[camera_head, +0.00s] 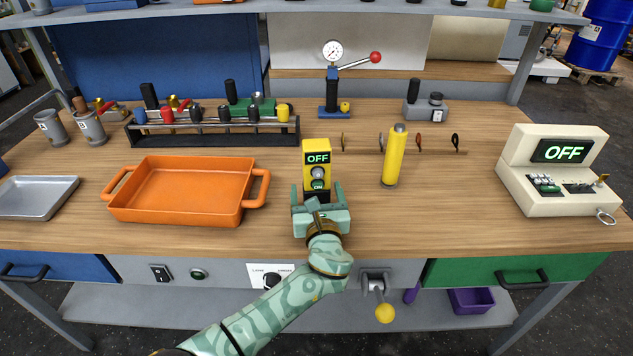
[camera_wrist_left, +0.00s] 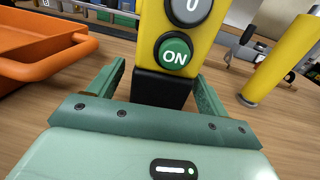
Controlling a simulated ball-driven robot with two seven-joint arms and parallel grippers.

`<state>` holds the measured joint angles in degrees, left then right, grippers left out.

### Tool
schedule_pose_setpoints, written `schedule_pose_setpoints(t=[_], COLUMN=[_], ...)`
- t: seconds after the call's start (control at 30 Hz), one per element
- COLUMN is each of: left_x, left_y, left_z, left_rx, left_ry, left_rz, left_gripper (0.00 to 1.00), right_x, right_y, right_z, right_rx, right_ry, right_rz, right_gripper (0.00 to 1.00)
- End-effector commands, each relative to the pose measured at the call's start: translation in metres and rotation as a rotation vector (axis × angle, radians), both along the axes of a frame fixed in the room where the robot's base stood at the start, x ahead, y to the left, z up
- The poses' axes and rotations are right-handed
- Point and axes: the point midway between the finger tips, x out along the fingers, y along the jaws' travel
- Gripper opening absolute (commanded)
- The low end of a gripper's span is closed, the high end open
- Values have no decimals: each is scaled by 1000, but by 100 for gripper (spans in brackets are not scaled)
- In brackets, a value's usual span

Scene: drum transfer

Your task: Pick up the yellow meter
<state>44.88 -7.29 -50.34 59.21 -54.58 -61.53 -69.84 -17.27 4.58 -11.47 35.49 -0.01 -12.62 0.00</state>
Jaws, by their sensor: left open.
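The yellow meter (camera_head: 317,158) stands upright on the wooden table, with an OFF display, a grey button and a green ON button. My left gripper (camera_head: 320,193) is at the base of the meter, in front of it. In the left wrist view the yellow meter (camera_wrist_left: 175,45) stands between the two open green fingers (camera_wrist_left: 160,88), with its black base low between them. Gaps show between the fingers and the base. The meter's top is outside the wrist view. My right gripper is not in view.
An orange tray (camera_head: 180,214) lies left of my gripper. A yellow cylinder (camera_head: 393,158) stands to the right. A cream device (camera_head: 512,190) with an OFF screen is at the far right. A rack (camera_head: 213,137) of small items stands behind. The table front between cylinder and device is clear.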

Motion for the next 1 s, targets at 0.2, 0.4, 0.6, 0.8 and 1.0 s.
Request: schedule_pose_setpoints(t=[0.2, 0.4, 0.6, 0.8, 1.0], left_x=[19, 18, 18, 18, 18], left_y=[1, 2, 2, 1, 1], left_z=[-2, -1, -1, 0, 14], left_rx=[0, 0, 0, -1, -1], left_ry=[2, 1, 1, -1, -4], left_rz=[-1, -1, -1, -1, -1], left_gripper=[78, 70, 19, 19, 19], right_x=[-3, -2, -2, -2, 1], right_y=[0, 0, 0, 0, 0], right_z=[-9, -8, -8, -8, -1], right_rx=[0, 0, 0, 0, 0], right_ry=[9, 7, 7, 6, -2], right_rz=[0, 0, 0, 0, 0], right_gripper=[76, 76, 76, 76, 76])
